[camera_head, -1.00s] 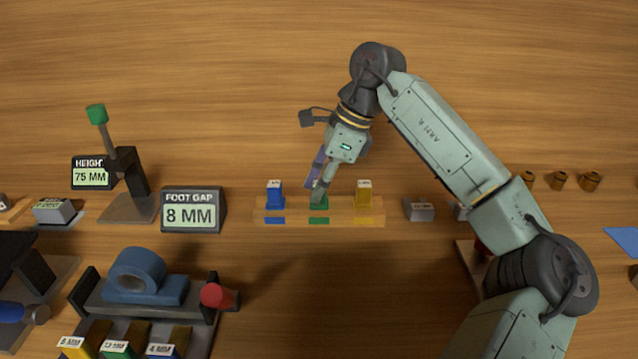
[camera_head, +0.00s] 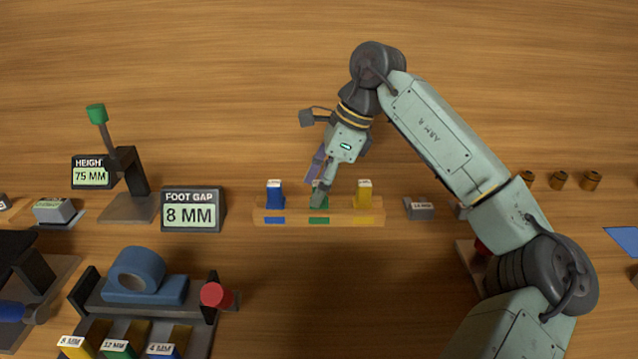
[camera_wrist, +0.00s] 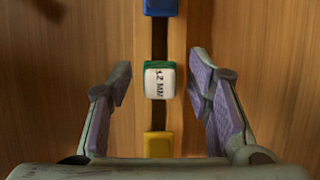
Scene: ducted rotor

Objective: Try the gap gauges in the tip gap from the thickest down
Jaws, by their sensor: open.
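Three gap gauges stand upright in a wooden rack (camera_head: 290,219): a blue gauge (camera_head: 274,196) at the left, a green gauge (camera_head: 320,203) in the middle and a yellow gauge (camera_head: 364,195) at the right. My gripper (camera_head: 319,187) is over the middle of the rack and partly hides the green gauge. In the wrist view my gripper (camera_wrist: 160,88) is open, with a visible space between each finger and the green gauge (camera_wrist: 159,80). Its white top reads MM after a figure that is hard to read. I cannot make out the tip gap.
A "FOOT GAP 8 MM" display (camera_head: 192,211) and a "HEIGHT 75 MM" display (camera_head: 93,173) stand to the left. A fixture with a blue ring (camera_head: 137,270) and several labelled blocks is at lower left. A small grey block (camera_head: 419,208) lies right of the rack.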

